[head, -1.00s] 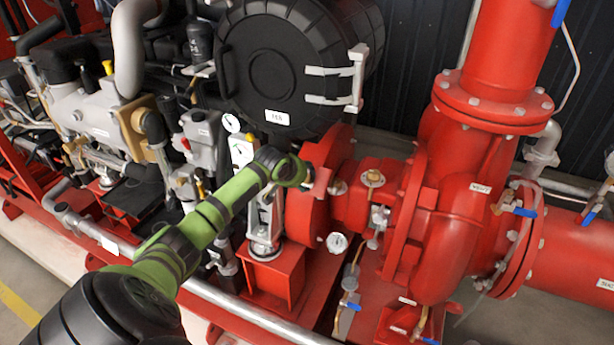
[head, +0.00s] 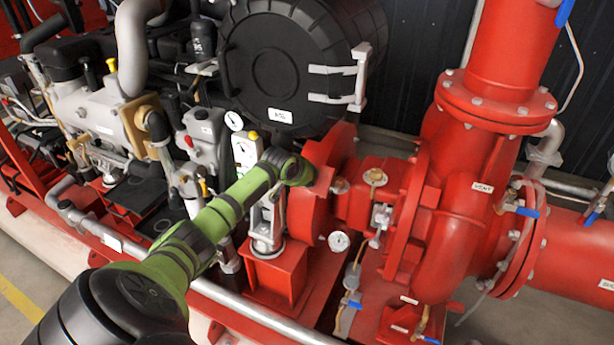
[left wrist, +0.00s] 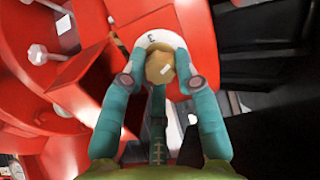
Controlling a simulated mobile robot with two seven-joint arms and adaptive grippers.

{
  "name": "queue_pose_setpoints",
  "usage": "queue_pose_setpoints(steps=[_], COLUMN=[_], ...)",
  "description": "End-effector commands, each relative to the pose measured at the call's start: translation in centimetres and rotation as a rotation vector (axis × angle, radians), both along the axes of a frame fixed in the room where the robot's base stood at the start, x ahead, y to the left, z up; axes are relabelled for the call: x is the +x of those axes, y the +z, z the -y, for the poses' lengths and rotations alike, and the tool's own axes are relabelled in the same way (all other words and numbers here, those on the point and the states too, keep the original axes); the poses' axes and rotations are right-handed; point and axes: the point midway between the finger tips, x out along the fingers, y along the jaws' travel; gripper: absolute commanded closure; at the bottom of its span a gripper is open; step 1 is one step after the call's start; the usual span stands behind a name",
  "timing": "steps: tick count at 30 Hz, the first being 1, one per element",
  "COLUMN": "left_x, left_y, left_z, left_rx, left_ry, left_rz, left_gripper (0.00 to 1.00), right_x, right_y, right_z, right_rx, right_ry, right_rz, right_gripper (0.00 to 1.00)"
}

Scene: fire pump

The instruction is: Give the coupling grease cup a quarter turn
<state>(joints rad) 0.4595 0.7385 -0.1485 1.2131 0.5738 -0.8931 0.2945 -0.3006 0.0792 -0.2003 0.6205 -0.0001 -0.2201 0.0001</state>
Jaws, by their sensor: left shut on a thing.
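The coupling grease cup (left wrist: 160,70) shows in the left wrist view as a small brass-coloured cap with a pale mark on its face. A white ring or plate with a letter E (left wrist: 152,39) lies behind it, against red metal. My left gripper (left wrist: 163,62) has its teal fingers on both sides of the cup, shut on it. In the head view my green left arm reaches to the red coupling guard (head: 308,208); the fingers and cup are hidden there behind the wrist. My right gripper is in neither view.
The red pump casing (head: 447,225) stands to the right, with a gauge (head: 339,241) and small valves. The black round housing (head: 285,65) is just above my wrist. A grey pipe rail (head: 245,308) runs below my arm.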

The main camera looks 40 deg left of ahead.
Motion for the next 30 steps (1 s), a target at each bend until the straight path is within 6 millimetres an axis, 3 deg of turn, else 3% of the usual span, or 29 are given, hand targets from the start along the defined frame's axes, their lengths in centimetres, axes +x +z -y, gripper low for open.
queue_pose_setpoints(steps=[30], left_x=[0.2], left_y=[0.3], left_z=[0.0], left_rx=[0.352], left_ry=[-0.342], left_rz=[-0.106], left_gripper=[1.00], right_x=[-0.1], right_y=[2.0], right_z=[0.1], right_rx=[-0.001], right_ry=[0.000], right_rz=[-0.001], right_gripper=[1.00])
